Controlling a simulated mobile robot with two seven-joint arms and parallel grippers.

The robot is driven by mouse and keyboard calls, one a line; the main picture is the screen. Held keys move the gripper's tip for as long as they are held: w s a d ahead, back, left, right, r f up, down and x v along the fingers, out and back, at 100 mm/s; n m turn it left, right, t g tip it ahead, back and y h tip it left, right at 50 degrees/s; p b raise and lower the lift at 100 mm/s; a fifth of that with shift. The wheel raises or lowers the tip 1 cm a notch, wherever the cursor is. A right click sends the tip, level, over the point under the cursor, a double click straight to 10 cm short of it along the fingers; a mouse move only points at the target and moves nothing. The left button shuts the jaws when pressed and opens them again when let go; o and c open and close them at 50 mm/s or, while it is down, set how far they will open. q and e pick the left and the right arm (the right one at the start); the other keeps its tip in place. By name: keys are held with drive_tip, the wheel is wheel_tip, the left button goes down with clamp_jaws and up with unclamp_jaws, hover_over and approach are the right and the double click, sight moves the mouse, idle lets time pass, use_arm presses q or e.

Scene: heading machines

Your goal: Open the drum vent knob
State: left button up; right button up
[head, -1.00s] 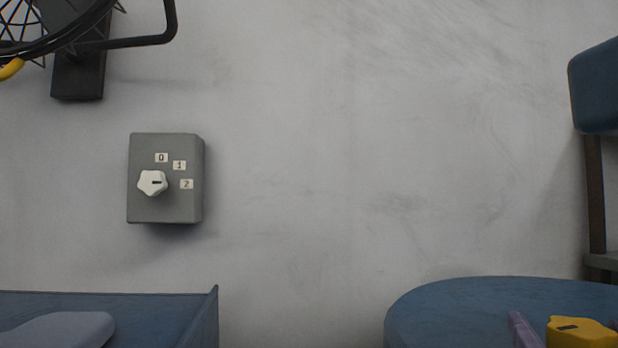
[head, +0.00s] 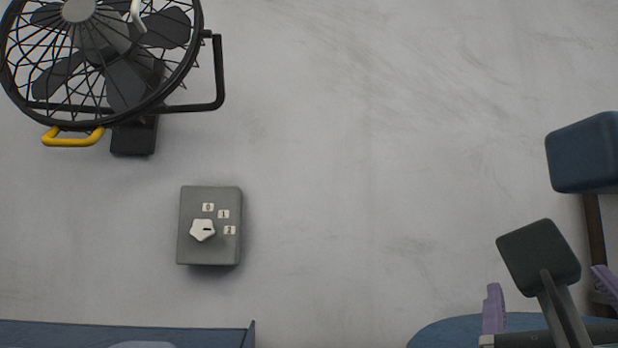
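The blue drum (head: 440,333) shows only as a rounded top edge at the bottom right. The yellow knob that stood on it earlier is not visible now, so I cannot tell its setting. My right gripper (head: 547,279) is at the lower right, in front of the drum. Its two lilac fingers point up and stand wide apart, with nothing visible held between them. A dark block on grey struts, seemingly part of my own gripper, covers the space between the fingers. My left gripper is not in view.
A grey switch box (head: 190,252) with a white knob (head: 203,230) and labels 0, 1, 2 is on the wall. A black fan (head: 125,85) with a yellow handle (head: 74,141) is upper left. A blue padded block (head: 585,155) is at right. The middle wall is bare.

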drive_tip(key=s+a+r+n+t+y+p, duration=0.1)
drive_tip(key=a+r+n+t+y+p, duration=0.45)
drive_tip(key=r+n, duration=0.55)
drive_tip(key=s+a+r+n+g+y+p, duration=0.2)
drive_tip(key=a+n+y+p, duration=0.6)
drive_tip(key=n+y, duration=0.7)
drive_tip(key=a+n+g, duration=0.1)
drive_tip(key=n, duration=0.2)
drive_tip(key=shift+s, duration=0.2)
drive_tip(key=shift+a+r, duration=0.1)
